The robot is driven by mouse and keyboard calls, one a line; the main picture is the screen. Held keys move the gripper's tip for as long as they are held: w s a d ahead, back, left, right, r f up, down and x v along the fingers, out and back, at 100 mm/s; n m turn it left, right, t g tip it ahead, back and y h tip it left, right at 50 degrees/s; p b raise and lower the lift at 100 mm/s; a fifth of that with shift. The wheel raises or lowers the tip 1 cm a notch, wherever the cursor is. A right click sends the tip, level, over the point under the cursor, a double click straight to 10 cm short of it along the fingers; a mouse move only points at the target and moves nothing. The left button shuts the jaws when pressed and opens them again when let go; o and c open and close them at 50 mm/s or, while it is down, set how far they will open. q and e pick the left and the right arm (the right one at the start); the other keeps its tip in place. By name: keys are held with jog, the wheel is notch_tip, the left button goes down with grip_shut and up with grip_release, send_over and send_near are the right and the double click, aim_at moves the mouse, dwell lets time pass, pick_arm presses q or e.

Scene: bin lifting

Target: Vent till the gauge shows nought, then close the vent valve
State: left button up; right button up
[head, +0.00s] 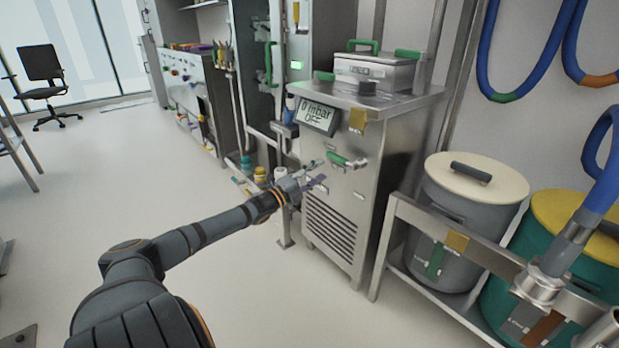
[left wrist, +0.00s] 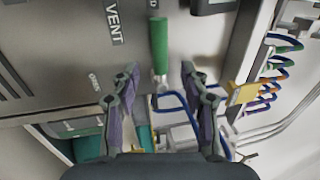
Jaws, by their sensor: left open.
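The gauge display (head: 317,115) on the front of the steel cabinet reads "0 mbar" and "OFF" in the head view. Below it the green vent valve handle (head: 338,158) lies roughly sideways on the cabinet front. In the left wrist view the green handle (left wrist: 158,42) is beside a VENT label (left wrist: 114,20), and its metal stem lies ahead of the gap between my fingers. My left gripper (head: 318,172) is open and empty, close to the handle; it also shows in the left wrist view (left wrist: 160,88). I cannot tell whether it touches. My right gripper is out of view.
A lidded steel box (head: 374,72) stands on the cabinet (head: 334,215). To the right, a grey bin (head: 450,215) and a green bin with a yellow lid (head: 560,215) sit in a low metal rack. A blue hose hangs far right.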

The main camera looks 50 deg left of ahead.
pick_arm(q)
jog(key=shift+v, duration=1.4)
